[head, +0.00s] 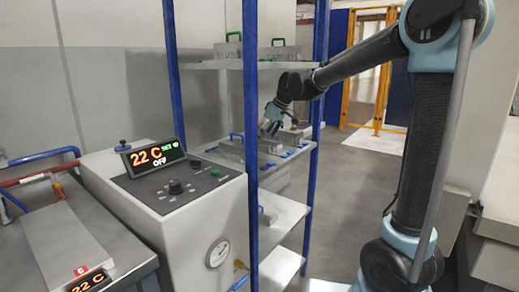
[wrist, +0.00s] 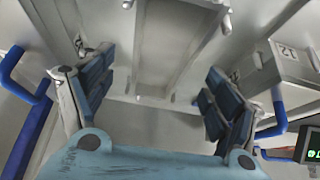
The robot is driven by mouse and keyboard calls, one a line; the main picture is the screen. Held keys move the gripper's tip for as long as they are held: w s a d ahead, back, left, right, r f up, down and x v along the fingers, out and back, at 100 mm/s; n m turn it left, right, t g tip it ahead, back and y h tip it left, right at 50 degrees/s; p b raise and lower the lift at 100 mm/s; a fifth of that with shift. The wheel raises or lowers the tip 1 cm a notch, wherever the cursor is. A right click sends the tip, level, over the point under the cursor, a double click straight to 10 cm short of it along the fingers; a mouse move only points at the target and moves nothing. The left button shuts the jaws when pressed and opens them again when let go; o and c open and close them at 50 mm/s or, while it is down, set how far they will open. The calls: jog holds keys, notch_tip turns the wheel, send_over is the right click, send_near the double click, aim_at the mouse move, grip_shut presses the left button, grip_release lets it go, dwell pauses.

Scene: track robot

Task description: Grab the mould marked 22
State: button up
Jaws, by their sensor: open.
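No marking 22 is readable on any mould. In the head view, a grey mould with a blue handle (head: 231,153) sits on the rack's middle shelf, with another grey block (head: 289,137) beside it at the right. My gripper (head: 269,127) is just above this shelf, close to these moulds. In the wrist view, my gripper (wrist: 157,75) is open, its two dark-blue padded fingers apart with nothing held between them. A long grey metal part (wrist: 172,45) lies beyond the fingers. A grey block (wrist: 287,62) at right carries a small tag that looks like 21.
Blue rack posts (head: 250,90) stand near my gripper. Moulds with green handles (head: 229,50) are on the top shelf. A control box (head: 165,195) showing 22 C and OFF stands at front left. Floor (head: 345,165) is clear right of the rack.

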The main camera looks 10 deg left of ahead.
jog(key=shift+x, duration=1.65)
jog(key=shift+w+a+r, duration=0.1)
jog(key=shift+a+r, duration=0.05)
jog(key=shift+a, duration=0.05)
jog(key=shift+c, duration=0.6)
jog(key=c, duration=1.6)
jog(key=shift+c, duration=0.2)
